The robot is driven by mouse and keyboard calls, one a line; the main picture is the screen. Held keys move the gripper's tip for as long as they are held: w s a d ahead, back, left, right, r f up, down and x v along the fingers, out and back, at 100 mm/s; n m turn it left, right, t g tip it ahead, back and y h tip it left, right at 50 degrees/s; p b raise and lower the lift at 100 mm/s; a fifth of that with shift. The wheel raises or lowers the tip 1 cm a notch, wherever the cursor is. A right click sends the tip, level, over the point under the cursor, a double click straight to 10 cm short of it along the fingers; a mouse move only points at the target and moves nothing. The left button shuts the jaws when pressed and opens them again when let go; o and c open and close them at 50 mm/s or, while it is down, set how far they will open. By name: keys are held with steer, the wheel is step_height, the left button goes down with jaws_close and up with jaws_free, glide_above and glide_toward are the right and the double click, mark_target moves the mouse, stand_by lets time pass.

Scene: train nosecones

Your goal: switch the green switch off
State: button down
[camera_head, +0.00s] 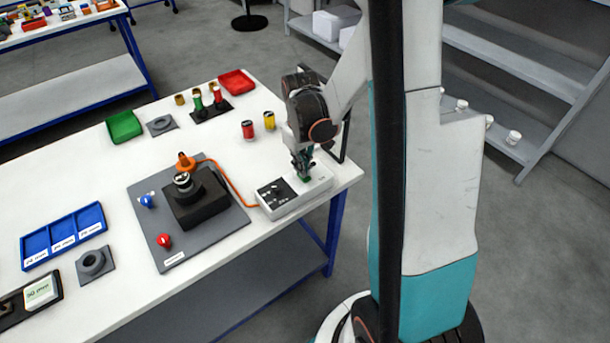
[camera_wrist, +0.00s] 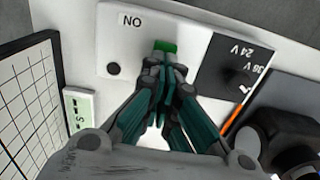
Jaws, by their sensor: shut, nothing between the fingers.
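The green switch (camera_wrist: 165,46) is on the top face of a white control box (camera_head: 290,206). In the wrist view it lies just beyond my fingertips, and its lower part is hidden by them. A label "ON" shows upside down on the box to its left. My gripper (camera_wrist: 163,68) is shut with nothing in it and points down at the switch. In the head view my gripper (camera_head: 303,165) is directly over the right half of the box, at or just above the switch. I cannot tell whether the tips touch it.
The box's black panel (camera_wrist: 235,65) with voltage marks and a knob is beside the switch. An orange cable (camera_head: 235,188) runs from the box to a black device (camera_head: 196,205) on a grey mat. Red and yellow cylinders (camera_head: 248,130) stand behind. The table's right edge is close.

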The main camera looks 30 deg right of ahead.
steer(key=shift+r+p, duration=2.1)
steer(key=shift+r, duration=1.25)
steer(key=shift+a+r, duration=0.1)
steer(key=s+a+r+t+b, duration=0.2)
steer(key=s+a+r+t, duration=0.15)
steer(key=a+r, duration=0.8)
steer(key=s+a+t+b, duration=0.2)
steer(key=s+t+b, duration=0.1)
steer(key=s, duration=0.6)
steer(key=shift+s+a+t+b, duration=0.25)
steer(key=shift+a+t+b, duration=0.1)
steer(key=shift+b, duration=0.25)
